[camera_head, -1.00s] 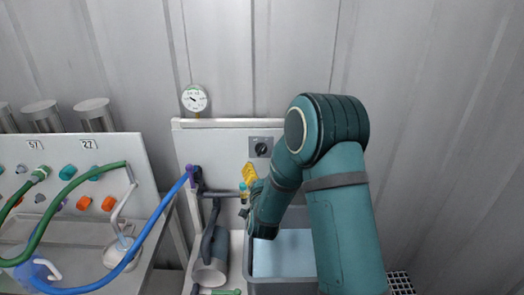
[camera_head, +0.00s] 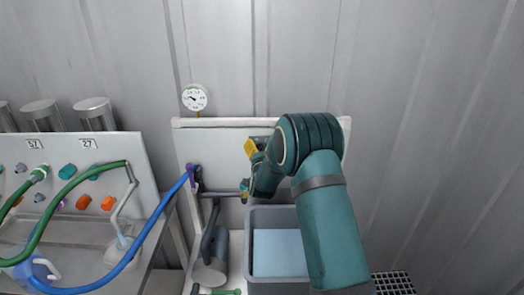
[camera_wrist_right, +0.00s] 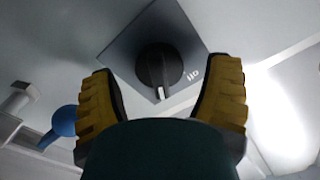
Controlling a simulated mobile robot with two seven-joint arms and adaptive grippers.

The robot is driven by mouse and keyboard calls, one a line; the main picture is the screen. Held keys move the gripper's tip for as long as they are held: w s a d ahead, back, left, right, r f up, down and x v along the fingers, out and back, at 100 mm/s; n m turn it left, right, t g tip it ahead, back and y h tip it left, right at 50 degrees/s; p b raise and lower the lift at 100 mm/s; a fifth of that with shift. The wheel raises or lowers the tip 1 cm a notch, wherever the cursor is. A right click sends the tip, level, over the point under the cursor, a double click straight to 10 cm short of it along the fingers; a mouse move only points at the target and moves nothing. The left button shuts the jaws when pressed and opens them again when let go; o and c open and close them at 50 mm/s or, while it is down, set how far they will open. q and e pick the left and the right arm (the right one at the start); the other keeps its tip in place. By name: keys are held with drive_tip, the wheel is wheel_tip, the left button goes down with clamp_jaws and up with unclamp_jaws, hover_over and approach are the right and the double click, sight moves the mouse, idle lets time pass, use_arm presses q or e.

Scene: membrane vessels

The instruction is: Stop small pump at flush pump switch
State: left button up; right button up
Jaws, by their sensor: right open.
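The flush pump switch is a black rotary knob (camera_wrist_right: 159,68) on a grey square plate (camera_wrist_right: 190,28) in the right wrist view. A white mark on the knob points toward the bottom of that picture, and part of a label shows beside it. My right gripper (camera_wrist_right: 162,95) is open, with one yellow finger on each side of the knob and gaps between; I cannot tell whether it touches. In the head view my right gripper (camera_head: 252,148) is at the white panel (camera_head: 222,150), and its arm hides most of the switch. My left gripper is not in view.
A pressure gauge (camera_head: 194,98) stands on the panel's top edge. A grey basin (camera_head: 280,215) and a small pump (camera_head: 214,250) are below. A blue hose (camera_head: 150,222) and a green hose (camera_head: 62,195) run at the left. The wall right of my arm is clear.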

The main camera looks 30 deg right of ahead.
drive_tip(key=shift+r, duration=0.1)
drive_tip(key=c, duration=1.3)
drive_tip(key=shift+o, duration=0.2)
drive_tip(key=shift+n, duration=0.3)
drive_tip(key=shift+n+b, duration=0.7)
drive_tip(key=shift+n, duration=0.3)
drive_tip(key=n, duration=0.2)
drive_tip(key=shift+r+n+b, duration=0.15)
drive_tip(key=shift+n+b, duration=0.15)
drive_tip(key=shift+b, duration=0.05)
drive_tip(key=n, duration=0.3)
drive_tip(key=shift+w+a, duration=0.1)
drive_tip(key=shift+r+n, duration=0.1)
drive_tip(key=shift+n, duration=1.6)
